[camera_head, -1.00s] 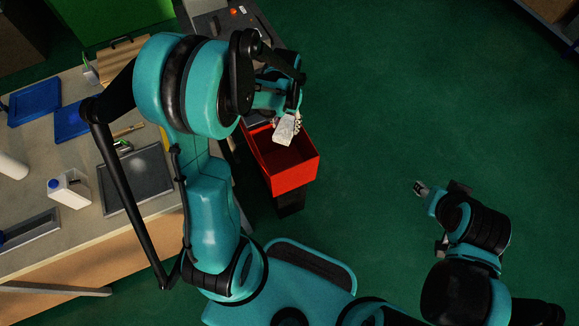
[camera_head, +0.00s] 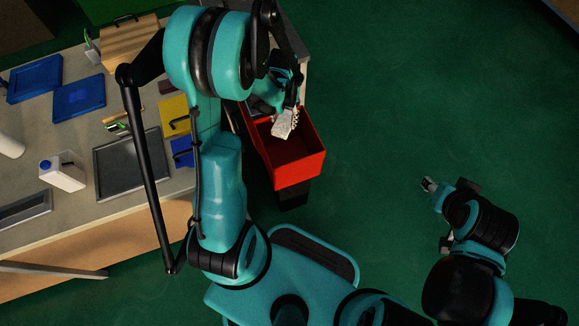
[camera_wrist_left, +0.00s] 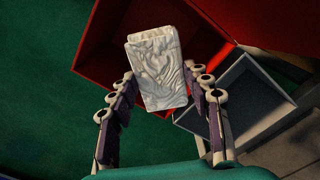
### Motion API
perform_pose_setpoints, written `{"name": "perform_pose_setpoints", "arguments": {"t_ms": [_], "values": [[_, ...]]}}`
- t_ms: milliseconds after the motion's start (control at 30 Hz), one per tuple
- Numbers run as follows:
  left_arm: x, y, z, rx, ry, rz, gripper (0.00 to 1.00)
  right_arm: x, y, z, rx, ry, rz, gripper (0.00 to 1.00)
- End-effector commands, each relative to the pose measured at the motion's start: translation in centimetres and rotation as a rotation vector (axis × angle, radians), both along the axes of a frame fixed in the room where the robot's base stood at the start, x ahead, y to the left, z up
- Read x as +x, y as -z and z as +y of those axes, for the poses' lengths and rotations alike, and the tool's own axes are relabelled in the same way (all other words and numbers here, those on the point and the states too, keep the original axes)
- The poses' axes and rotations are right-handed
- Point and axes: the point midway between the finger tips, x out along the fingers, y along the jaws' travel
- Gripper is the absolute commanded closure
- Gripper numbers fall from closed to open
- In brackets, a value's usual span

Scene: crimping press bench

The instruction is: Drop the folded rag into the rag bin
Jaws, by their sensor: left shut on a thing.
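The folded rag (camera_head: 283,124) is a pale, wrinkled block; it also shows large in the left wrist view (camera_wrist_left: 158,68). My left gripper (camera_head: 291,112) is shut on it, with a finger on each side in the left wrist view (camera_wrist_left: 160,95). The red rag bin (camera_head: 299,176) is an open box. In the head view the rag overlaps the bin's opening near its upper left part. In the wrist view the bin (camera_wrist_left: 108,30) lies behind and below the rag. My right gripper (camera_head: 430,185) is small at the right, over the floor, and its jaws are unclear.
A workbench at the left bears blue trays (camera_head: 79,100), a dark tray (camera_head: 130,168), a white jug (camera_head: 62,172) and a yellow piece (camera_head: 174,115). A grey open box (camera_wrist_left: 235,105) sits beside the bin in the wrist view. Green floor to the right is clear.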

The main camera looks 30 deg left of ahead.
Motion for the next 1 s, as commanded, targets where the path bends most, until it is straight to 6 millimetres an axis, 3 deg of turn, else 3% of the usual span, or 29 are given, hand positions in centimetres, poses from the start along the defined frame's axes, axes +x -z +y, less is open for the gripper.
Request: {"name": "perform_pose_setpoints", "arguments": {"t_ms": [100,133,200,500,633,1000], "values": [[0.0,-0.1,0.0,0.000,0.000,0.000,0.93,0.0,-0.1,0.0,0.000,0.000,0.000,0.58],[0.0,-0.1,0.0,0.000,0.000,0.000,0.43,0.0,-0.1,0.0,0.000,0.000,0.000,0.58],[0.0,-0.1,0.0,0.000,0.000,0.000,0.27,0.0,-0.1,0.0,0.000,0.000,0.000,0.58],[0.0,-0.1,0.0,0.000,0.000,0.000,0.27,0.0,-0.1,0.0,0.000,0.000,0.000,0.58],[0.0,-1.0,0.0,0.000,0.000,0.000,0.27,0.0,-0.1,0.0,0.000,0.000,0.000,0.58],[0.0,-8.6,0.0,0.000,0.000,0.000,0.27,0.0,-0.1,0.0,0.000,0.000,0.000,0.58]]}}
